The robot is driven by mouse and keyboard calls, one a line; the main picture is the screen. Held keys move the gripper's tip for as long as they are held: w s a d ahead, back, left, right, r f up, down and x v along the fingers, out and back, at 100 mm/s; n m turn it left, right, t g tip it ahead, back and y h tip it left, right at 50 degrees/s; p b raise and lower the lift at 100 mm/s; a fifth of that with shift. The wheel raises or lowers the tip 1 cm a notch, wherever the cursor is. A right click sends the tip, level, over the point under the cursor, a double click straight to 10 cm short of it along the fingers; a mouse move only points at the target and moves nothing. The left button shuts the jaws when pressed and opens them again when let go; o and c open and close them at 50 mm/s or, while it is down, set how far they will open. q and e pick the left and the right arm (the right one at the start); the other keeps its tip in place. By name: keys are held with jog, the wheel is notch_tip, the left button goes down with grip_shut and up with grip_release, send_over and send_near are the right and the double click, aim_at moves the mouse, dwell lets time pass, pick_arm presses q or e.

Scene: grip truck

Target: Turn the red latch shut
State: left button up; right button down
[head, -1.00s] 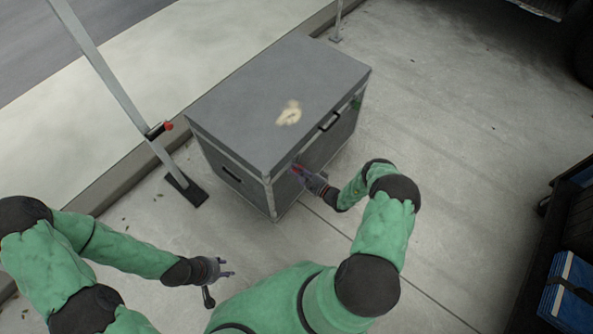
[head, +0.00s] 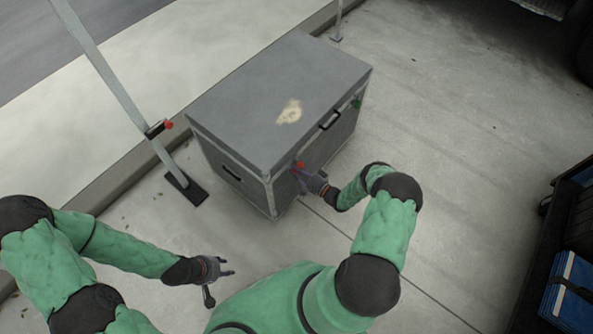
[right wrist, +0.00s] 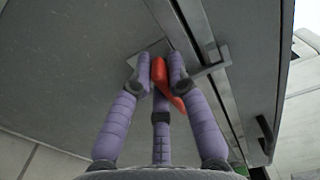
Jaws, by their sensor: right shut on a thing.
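The grey case (head: 275,95) stands closed on the pavement with a pale patch on its lid. The red latch (head: 299,166) is on its front face near the left corner, just below the lid seam. My right gripper (head: 304,174) is at the latch. In the right wrist view the red latch (right wrist: 168,82) lies slanted across its plate, between the fingers of my right gripper (right wrist: 160,75), which is shut on it. The fingers partly hide the latch. My left gripper (head: 226,270) is empty, away from the case at the lower left, with its fingers apart.
A green latch (head: 357,103) and a black handle (head: 330,121) are on the same front face. A slanted pole (head: 125,95) with a black foot stands left of the case. Pavement between is clear.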

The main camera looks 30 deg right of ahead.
jog(key=shift+f, duration=0.1)
jog(key=c, duration=1.2)
grip_release()
jog(key=v, duration=1.2)
jog(key=shift+a, duration=0.15)
